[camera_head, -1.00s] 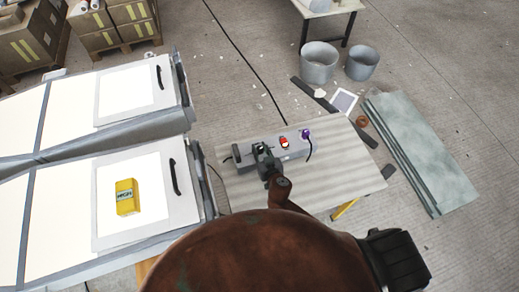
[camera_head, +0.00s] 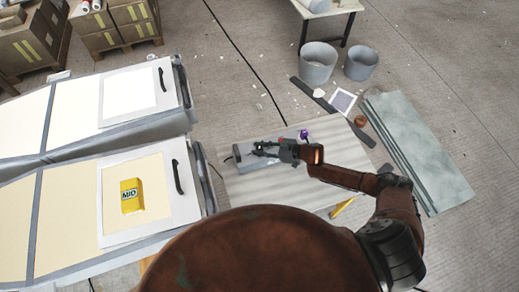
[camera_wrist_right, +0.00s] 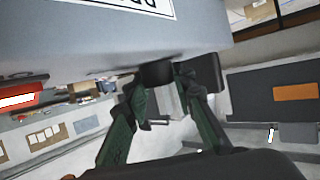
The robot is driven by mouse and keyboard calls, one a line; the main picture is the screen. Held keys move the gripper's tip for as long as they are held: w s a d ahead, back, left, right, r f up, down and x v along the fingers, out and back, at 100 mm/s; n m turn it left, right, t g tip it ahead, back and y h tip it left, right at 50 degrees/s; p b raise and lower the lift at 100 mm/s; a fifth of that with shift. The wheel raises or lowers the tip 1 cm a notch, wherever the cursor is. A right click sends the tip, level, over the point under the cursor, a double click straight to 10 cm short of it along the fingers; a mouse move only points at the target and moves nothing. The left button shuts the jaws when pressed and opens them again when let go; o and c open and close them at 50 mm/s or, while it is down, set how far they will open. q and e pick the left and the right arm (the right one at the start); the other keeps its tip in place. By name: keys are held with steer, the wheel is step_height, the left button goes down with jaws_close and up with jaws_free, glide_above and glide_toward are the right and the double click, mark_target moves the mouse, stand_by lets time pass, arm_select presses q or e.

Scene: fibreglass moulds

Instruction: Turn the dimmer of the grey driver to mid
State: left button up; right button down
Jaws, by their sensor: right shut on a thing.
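The grey driver (camera_head: 247,161) is a long box lying on the small work table (camera_head: 240,193). My right gripper (camera_head: 259,149) reaches over it from the right and hides much of its top. In the right wrist view the driver's grey face (camera_wrist_right: 90,40) fills the upper left, with part of a white label. There the fingers of my right gripper (camera_wrist_right: 165,90) are shut on a dark round dimmer knob (camera_wrist_right: 157,73). The yellow block (camera_head: 131,196) on the nearer light panel (camera_head: 155,167) reads MID. The panel glows cream. My left gripper is not in view.
Two grey buckets (camera_head: 318,64) and a grey-green slab (camera_head: 420,150) are on the floor beyond the table. Cartons (camera_head: 30,45) stand at the back left. The table's front part is bare.

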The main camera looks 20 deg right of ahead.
steer(key=shift+f+n+g+y+b, duration=0.15)
steer(key=shift+n+g+y+b, duration=0.55)
steer(key=shift+n+g+b, duration=0.7)
steer(key=shift+a+b, duration=0.1)
steer(key=shift+b, duration=0.2)
steer(key=shift+s, duration=0.1)
steer(key=c, duration=1.6)
jaws_free()
steer(key=shift+d, duration=0.2)
steer(key=v, duration=1.1)
steer(key=shift+d+r, duration=0.25)
steer(key=shift+d, duration=0.1)
